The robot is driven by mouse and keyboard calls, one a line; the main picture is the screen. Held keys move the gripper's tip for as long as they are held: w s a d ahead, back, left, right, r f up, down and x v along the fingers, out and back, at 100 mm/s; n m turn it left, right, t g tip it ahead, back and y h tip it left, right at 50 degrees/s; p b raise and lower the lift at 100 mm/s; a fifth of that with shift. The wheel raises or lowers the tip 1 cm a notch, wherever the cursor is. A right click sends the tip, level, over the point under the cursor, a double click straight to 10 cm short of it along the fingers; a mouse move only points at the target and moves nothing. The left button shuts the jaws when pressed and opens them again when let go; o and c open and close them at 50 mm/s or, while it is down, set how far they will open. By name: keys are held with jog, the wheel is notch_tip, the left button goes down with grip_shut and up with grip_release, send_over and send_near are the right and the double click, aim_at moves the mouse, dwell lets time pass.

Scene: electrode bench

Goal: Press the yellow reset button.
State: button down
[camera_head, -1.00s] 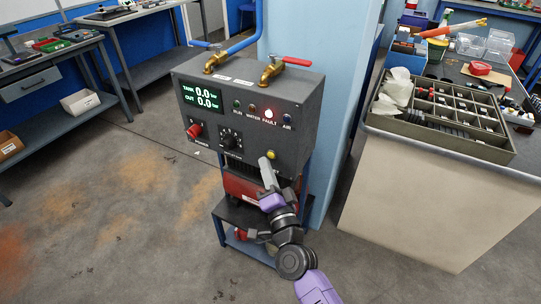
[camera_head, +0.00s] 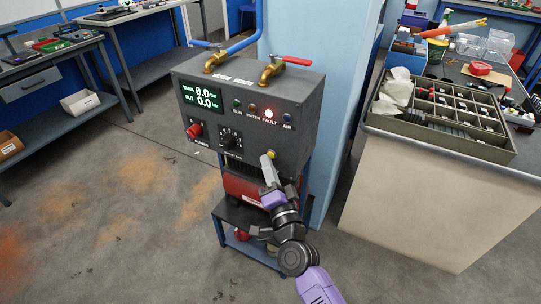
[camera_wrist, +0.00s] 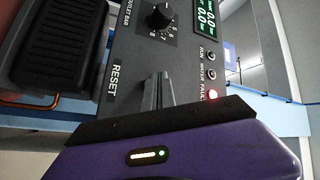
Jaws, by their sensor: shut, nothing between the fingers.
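The yellow reset button (camera_head: 271,154) sits low on the right of the dark control box's front (camera_head: 222,118). My gripper (camera_head: 265,157) is shut and empty, with its tip just left of the button in the head view. Whether it touches the button cannot be told. In the wrist view my gripper's fingers (camera_wrist: 158,92) point at the panel beside the RESET label (camera_wrist: 116,81). The button does not show there and may be hidden behind the fingers. The red FAULT lamp (camera_head: 268,113) is lit, and the display (camera_head: 202,97) reads 0.0 twice.
A black knob (camera_head: 230,139) and a red knob (camera_head: 194,130) are left of my gripper. Two brass valves stand on the box, with blue (camera_head: 207,44) and red (camera_head: 291,60) handles. A bench with a compartment tray (camera_head: 440,122) stands at the right.

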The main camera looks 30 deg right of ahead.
jog(key=shift+w+d, duration=0.2)
jog(key=shift+d, duration=0.15)
dwell(0.7)
jog(key=shift+a, duration=0.1)
jog(key=shift+s+a+p, duration=0.35)
jog(key=shift+s+a, duration=0.15)
jog(key=shift+a, duration=0.05)
jog(key=shift+a, duration=0.1)
jog(key=s+a+p, duration=0.1)
jog(key=a, duration=0.1)
jog(key=s+a+p, duration=0.2)
dwell(0.5)
jog(key=shift+w, duration=0.1)
dwell(0.6)
